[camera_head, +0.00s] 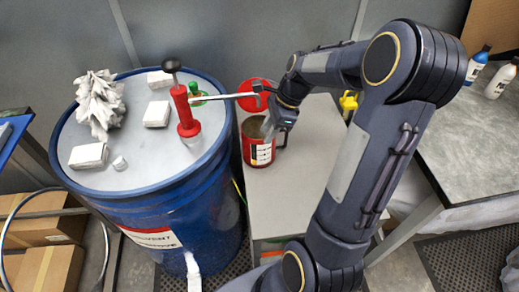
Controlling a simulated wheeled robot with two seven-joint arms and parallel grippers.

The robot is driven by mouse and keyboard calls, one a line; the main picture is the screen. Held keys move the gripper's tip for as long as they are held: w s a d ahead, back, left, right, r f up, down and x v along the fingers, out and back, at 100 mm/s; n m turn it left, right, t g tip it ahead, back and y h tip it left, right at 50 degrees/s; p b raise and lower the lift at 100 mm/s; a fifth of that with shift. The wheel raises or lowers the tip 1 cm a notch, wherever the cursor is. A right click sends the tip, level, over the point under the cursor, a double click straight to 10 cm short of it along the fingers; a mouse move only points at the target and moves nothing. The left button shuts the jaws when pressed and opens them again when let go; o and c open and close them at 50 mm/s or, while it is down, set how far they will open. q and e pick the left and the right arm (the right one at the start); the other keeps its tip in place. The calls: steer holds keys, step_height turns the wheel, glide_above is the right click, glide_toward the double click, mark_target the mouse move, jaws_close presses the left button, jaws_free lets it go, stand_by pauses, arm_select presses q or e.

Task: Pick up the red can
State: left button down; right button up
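The red can (261,152) stands upright on the grey bench beside the blue drum. It has a white label and an open top, and a handle shows on its right side. A round red piece (256,90) shows just behind it, perhaps a lid; I cannot tell if it is attached. My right gripper (270,128) points down at the can's upper right rim, overlapping it in the view. Its fingers are small and partly hidden, so I cannot tell whether they are apart or touch the can. My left gripper is not in view.
A blue drum (206,200) stands at left, with a red hand pump (186,112), white blocks and crumpled paper on top. The pump's spout reaches right, above the can. A yellow container (348,103) stands behind my arm. Bare bench (285,205) lies in front of the can.

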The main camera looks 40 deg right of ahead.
mark_target(256, 154)
steer(key=x, duration=0.5)
steer(key=d+x, duration=0.1)
steer(key=x, duration=0.1)
steer(key=shift+w+a+f+p, duration=0.1)
steer(key=shift+f+p, duration=0.25)
steer(key=shift+f, duration=0.15)
steer(key=shift+c, duration=0.2)
jaws_close()
stand_by(0.7)
